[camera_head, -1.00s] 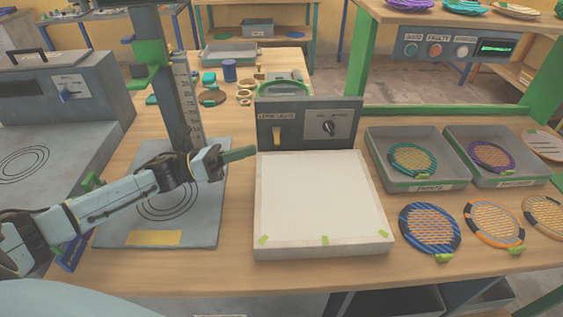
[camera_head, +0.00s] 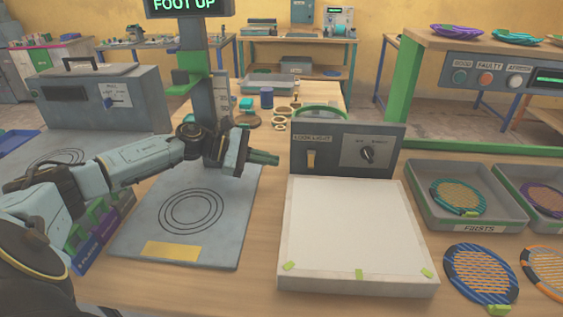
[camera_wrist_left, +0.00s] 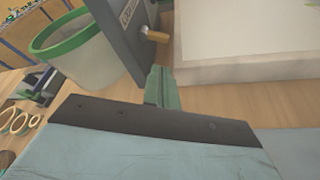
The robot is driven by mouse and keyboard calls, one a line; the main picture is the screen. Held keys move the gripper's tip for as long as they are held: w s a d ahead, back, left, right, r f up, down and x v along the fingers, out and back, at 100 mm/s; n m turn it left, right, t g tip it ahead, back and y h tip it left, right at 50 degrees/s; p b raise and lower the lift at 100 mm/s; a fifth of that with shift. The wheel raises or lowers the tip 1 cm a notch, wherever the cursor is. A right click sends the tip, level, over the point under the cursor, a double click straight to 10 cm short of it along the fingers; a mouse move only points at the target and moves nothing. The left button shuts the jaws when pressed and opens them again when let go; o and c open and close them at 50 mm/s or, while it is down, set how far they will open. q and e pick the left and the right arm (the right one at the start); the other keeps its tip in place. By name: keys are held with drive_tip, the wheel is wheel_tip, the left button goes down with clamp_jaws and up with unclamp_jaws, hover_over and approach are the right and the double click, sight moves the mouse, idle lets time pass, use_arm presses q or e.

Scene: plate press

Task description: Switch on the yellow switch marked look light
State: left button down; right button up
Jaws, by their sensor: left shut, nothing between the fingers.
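The yellow switch (camera_head: 311,160) is a small upright lever on the left of the dark grey control box (camera_head: 340,146), under a label that seems to read look light. A black knob (camera_head: 368,154) sits to its right. My left gripper (camera_head: 264,158) is shut and empty, its green fingers pointing at the box a little left of the switch, apart from it. In the left wrist view the shut fingertips (camera_wrist_left: 160,82) are below the yellow switch (camera_wrist_left: 156,36), with a gap between them. My right gripper is not in view.
The white panel (camera_head: 352,230) lies in front of the box. Grey trays (camera_head: 415,205) with round meshed discs stand to the right. The press plate (camera_head: 150,225) is under my left arm. A green-rimmed bin (camera_wrist_left: 75,45) stands beside the box.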

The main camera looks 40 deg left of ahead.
sight(301, 166)
use_arm(q)
drive_tip(key=x, duration=0.8)
drive_tip(key=shift+w+d+f, duration=0.15)
drive_tip(key=shift+w+d, duration=0.1)
drive_tip(key=shift+d, duration=0.05)
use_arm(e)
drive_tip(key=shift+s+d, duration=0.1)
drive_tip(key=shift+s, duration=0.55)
